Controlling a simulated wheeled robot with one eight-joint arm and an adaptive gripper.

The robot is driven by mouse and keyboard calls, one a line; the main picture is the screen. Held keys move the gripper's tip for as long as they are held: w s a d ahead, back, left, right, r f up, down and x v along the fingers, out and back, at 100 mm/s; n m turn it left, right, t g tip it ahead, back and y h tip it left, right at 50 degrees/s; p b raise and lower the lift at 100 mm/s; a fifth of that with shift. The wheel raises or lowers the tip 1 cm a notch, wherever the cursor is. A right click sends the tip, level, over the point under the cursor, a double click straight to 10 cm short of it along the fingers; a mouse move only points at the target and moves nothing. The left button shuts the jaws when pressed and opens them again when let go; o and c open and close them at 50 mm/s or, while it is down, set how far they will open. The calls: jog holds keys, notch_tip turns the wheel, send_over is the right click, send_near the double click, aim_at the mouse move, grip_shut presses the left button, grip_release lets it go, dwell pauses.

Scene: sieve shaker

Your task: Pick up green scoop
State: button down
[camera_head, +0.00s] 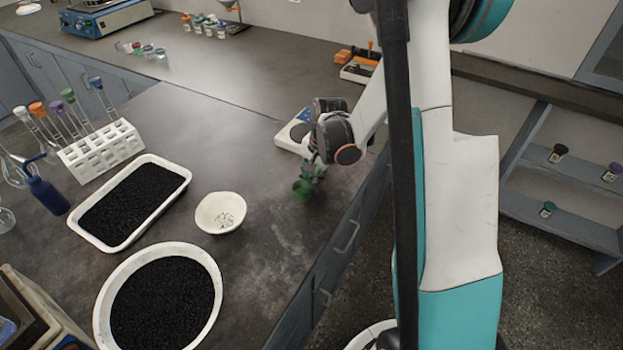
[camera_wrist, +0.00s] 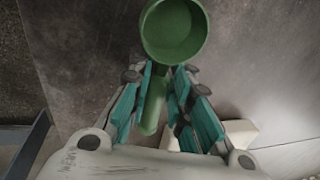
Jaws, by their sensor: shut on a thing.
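The green scoop (camera_head: 302,189) is at my gripper near the right edge of the dark bench. In the wrist view, the scoop's round cup (camera_wrist: 174,30) points away from the gripper, and its handle lies between the teal fingers. My gripper (camera_wrist: 164,92) is shut on the handle. In the head view, my gripper (camera_head: 318,170) reaches down over the bench with the scoop below its tip. I cannot tell whether the scoop touches the bench.
A white bowl (camera_head: 221,212) stands left of the scoop. A rectangular tray (camera_head: 143,165) and a round dish (camera_head: 103,303) hold black granules. A white scale (camera_head: 290,139) sits just behind my gripper. A test-tube rack (camera_head: 100,152) is at left.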

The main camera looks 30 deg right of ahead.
aim_at(311, 177)
jog(key=shift+r, duration=0.15)
notch_tip(311, 177, up, 20)
jog(key=p, duration=0.6)
jog(key=shift+p, duration=0.35)
jog(key=shift+w, duration=0.1)
